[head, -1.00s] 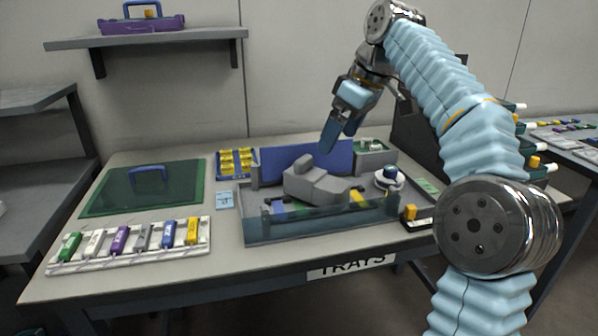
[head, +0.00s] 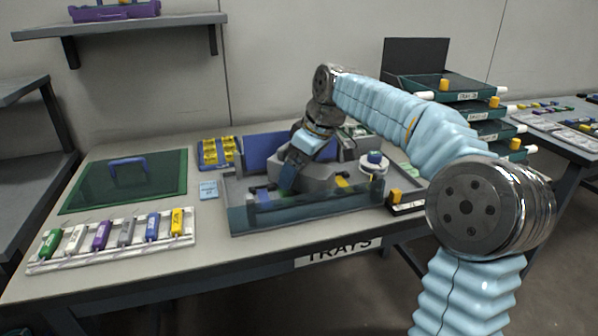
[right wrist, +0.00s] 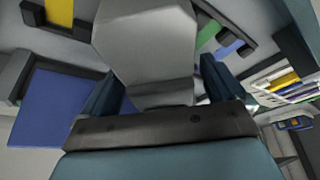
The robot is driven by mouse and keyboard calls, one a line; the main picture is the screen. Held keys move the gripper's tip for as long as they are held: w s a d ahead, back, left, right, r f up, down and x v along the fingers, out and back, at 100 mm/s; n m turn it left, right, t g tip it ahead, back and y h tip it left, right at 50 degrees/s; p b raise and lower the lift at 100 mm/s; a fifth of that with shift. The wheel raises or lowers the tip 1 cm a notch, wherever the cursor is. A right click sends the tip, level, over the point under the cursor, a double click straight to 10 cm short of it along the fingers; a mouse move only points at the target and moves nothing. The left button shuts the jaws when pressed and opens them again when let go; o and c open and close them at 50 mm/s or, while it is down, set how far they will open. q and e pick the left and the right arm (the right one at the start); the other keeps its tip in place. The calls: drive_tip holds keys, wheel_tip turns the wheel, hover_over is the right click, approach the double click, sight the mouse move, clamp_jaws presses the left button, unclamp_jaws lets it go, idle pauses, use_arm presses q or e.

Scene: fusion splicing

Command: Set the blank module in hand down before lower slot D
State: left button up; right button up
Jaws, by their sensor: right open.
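My right gripper (head: 287,182) is open and points down into the clear-fronted tray (head: 300,217), beside the grey angular body there. In the right wrist view its fingers (right wrist: 160,95) stand apart on either side of a grey shape (right wrist: 150,45). I cannot tell whether that shape is a module or part of the grey body. Green (right wrist: 208,32), blue (right wrist: 230,48) and yellow (right wrist: 60,12) pieces lie in dark holders around it. I cannot make out a blank module in the hand or identify lower slot D. My left gripper is not in view.
A white rack (head: 112,240) of coloured modules lies at the front left, before a green mat (head: 125,180) with a blue handle. A blue bin (head: 218,152) with yellow pieces stands behind. A black-and-yellow block (head: 400,203) sits to the right. Stacked trays (head: 455,90) stand further right.

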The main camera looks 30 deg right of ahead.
drive_tip(key=shift+f, duration=0.2)
drive_tip(key=shift+c, duration=0.2)
drive_tip(key=c, duration=1.1)
drive_tip(key=shift+o, duration=0.2)
drive_tip(key=shift+r, duration=0.15)
drive_tip(key=shift+r, duration=0.25)
wheel_tip(320, 180, up, 2)
drive_tip(key=shift+r, duration=0.2)
drive_tip(key=s+a+r, duration=0.9)
drive_tip(key=a+r, duration=0.1)
drive_tip(key=a, duration=0.1)
